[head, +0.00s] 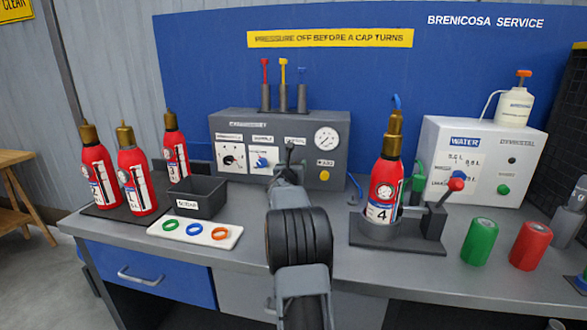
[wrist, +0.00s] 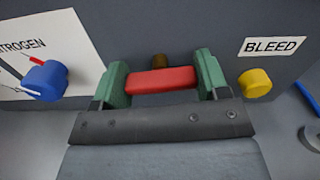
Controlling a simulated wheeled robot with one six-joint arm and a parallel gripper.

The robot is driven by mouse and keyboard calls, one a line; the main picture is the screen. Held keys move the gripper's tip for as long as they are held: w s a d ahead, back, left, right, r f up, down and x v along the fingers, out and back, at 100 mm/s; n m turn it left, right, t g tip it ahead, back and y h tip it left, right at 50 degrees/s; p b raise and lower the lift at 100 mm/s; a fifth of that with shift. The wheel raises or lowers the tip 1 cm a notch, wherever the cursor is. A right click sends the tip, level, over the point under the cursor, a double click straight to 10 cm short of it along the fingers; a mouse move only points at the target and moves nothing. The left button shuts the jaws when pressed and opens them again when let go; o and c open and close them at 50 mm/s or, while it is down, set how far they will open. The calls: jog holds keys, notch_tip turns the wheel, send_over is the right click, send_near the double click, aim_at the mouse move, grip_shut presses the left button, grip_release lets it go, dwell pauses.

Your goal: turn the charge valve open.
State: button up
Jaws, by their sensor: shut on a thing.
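The grey charging panel (head: 230,130) stands at the back of the bench. In the wrist view, a red bar handle (wrist: 160,81) on a short brass stem (wrist: 161,60) projects from its face, between the blue nitrogen knob and the bleed label. I take it for the charge valve; its own label cannot be read. The handle lies nearly level across the picture. My gripper (wrist: 160,84) is shut on the handle, with a green fingertip pad at each end. In the head view my gripper (head: 290,155) is at the panel front, and the handle is hidden by my arm.
A blue knob (wrist: 46,80) is left of the handle and a yellow knob (wrist: 254,83) right. Extinguisher 4 (head: 383,195) stands in a holder right of my arm. A grey bin (head: 197,199) and a ring tray (head: 195,233) are left. Green and red cylinders are at right.

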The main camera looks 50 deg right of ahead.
jog(key=n+b, duration=0.1)
jog(key=n, duration=0.7)
jog(key=n+p, duration=0.1)
jog(key=n, duration=0.3)
jog(key=shift+n+p, duration=0.7)
jog(key=shift+n, duration=1.8)
jog(key=o, duration=0.9)
jog(key=shift+o, duration=0.2)
jog(key=v, duration=1.3)
jog(key=shift+a+b, duration=0.4)
